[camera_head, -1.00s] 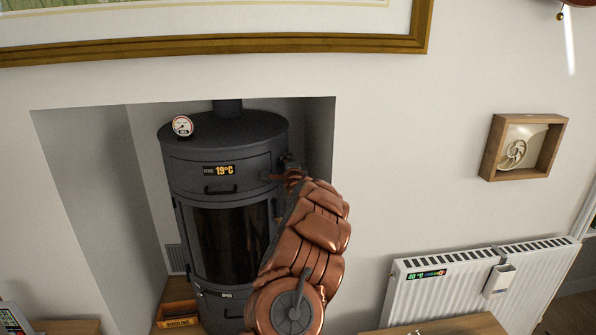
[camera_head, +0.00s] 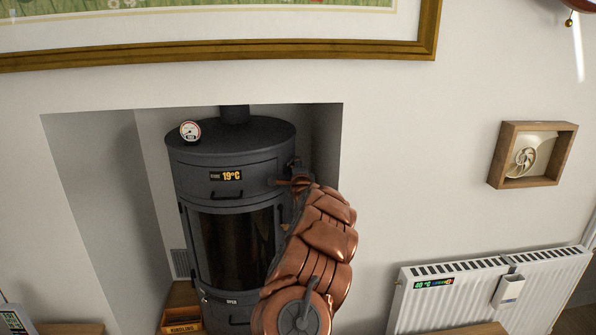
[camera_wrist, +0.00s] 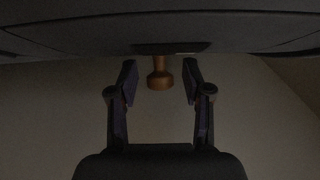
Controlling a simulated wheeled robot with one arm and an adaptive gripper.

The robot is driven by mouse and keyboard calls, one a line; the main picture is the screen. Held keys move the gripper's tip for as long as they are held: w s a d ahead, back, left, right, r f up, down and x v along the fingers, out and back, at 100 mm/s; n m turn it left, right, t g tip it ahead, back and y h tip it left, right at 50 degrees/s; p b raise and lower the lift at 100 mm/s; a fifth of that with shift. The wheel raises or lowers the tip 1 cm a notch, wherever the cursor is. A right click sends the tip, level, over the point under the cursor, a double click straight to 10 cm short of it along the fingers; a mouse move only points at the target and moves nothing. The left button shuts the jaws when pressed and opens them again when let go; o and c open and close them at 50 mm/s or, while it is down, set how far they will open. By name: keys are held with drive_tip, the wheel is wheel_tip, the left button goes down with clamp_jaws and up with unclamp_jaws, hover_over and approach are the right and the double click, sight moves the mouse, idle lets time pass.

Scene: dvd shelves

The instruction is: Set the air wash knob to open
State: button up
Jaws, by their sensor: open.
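A dark cylindrical stove (camera_head: 236,150) stands in the wall recess in the head view. In the wrist view, a copper-coloured knob (camera_wrist: 160,76) projects from a dark surface. My gripper (camera_wrist: 160,72) is open, with one finger on each side of the knob and a visible gap on both sides. In the head view my gripper (camera_head: 299,174) is at the upper right side of the stove, small and partly hidden by my copper-coloured arm. I cannot read the knob's setting. A small "OPEN" label (camera_head: 231,302) shows low on the stove front, beside a small light lever.
A round gauge (camera_head: 190,131) sits on the stove top and a 19°C display (camera_head: 226,176) is on its front. A kindling box (camera_head: 181,318) is at lower left. A white radiator (camera_head: 430,298) and a framed shell (camera_head: 532,155) are to the right.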

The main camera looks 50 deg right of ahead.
drive_tip(key=shift+s+a, duration=0.1)
drive_tip(key=v, duration=1.1)
drive_tip(key=shift+s+a, duration=0.2)
drive_tip(key=shift+s, duration=0.05)
idle(0.4)
